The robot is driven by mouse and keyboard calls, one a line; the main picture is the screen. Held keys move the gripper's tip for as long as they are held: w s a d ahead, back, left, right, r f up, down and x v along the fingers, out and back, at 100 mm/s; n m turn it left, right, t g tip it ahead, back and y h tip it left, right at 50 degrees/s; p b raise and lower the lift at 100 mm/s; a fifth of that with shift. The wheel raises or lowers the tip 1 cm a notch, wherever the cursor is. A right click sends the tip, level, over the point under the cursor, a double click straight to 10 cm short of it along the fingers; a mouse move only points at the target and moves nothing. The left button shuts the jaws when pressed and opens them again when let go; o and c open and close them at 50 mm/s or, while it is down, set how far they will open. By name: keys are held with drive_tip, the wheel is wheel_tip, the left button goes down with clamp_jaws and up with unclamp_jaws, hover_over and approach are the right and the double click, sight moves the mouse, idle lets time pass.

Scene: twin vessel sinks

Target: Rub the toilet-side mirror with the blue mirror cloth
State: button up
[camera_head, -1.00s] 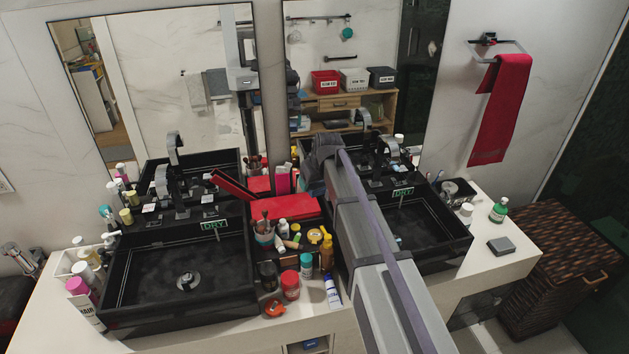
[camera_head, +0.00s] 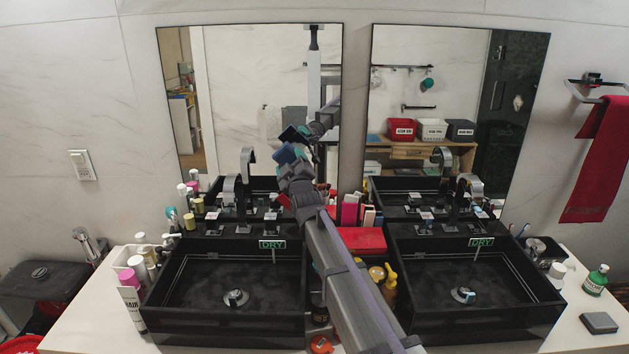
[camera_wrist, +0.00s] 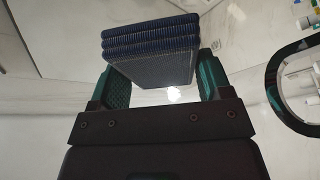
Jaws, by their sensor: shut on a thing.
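The left mirror (camera_head: 225,70) hangs behind the left sink, on the side of a dark toilet-like tank with a round button (camera_head: 38,272). The blue mirror cloth (camera_head: 285,153) is a folded, ribbed block. My gripper (camera_head: 292,160) is shut on it and holds it in front of the left mirror's lower right part. A dark reflection of the cloth shows just above it; I cannot tell whether the cloth touches the glass. In the wrist view the cloth (camera_wrist: 150,50) sits between the green fingers of my gripper (camera_wrist: 160,80).
The right mirror (camera_head: 450,70) hangs beside it. Black sinks (camera_head: 160,310) with tall faucets (camera_head: 229,190) stand below. Bottles and a red box (camera_head: 362,240) crowd the space between the sinks. A red towel (camera_head: 600,160) hangs at the right.

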sight(303, 147)
drive_tip(key=w, duration=0.6)
idle(0.3)
drive_tip(key=shift+w+f, duration=0.1)
drive_tip(key=shift+w, duration=0.85)
idle(0.4)
drive_tip(key=shift+s+d, duration=0.1)
drive_tip(key=shift+d, duration=1.8)
drive_tip(key=shift+w, duration=0.2)
drive_tip(key=a, duration=0.4)
drive_tip(key=shift+s, duration=0.15)
